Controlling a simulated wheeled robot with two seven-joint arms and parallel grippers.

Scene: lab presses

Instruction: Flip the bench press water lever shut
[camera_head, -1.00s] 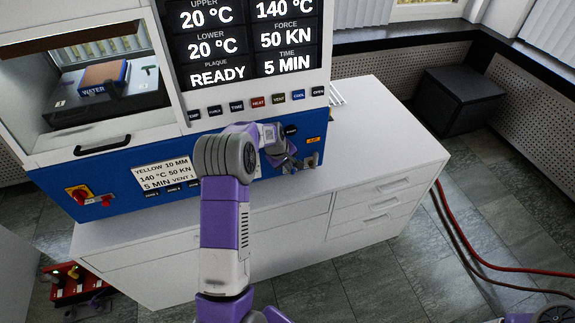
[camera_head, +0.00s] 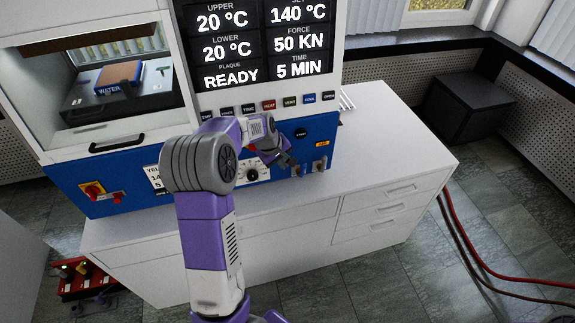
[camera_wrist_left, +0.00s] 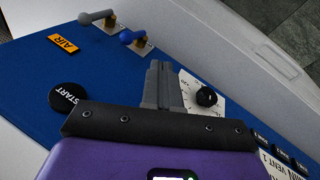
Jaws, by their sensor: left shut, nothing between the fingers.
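The bench press (camera_head: 110,190) has two small levers low on the right of its blue front. In the left wrist view, one is blue (camera_wrist_left: 127,37) and the other, grey one (camera_wrist_left: 88,19) is beside the AIR label. The blue one looks like the water lever, but no water label shows beside it. Both handles point the same way, toward the picture's left. My left gripper (camera_head: 291,163) is shut and empty, in front of the panel by the levers. In the wrist view its fingertips (camera_wrist_left: 158,66) are near the blue lever, with a gap seen between them.
A black knob on a white dial (camera_wrist_left: 206,96) and the START button (camera_wrist_left: 68,96) flank my left fingers. The white cabinet (camera_head: 390,125) carries the press, its top clear at right. A red switch (camera_head: 92,190) is on the panel's left. Red hoses (camera_head: 490,258) lie on the floor.

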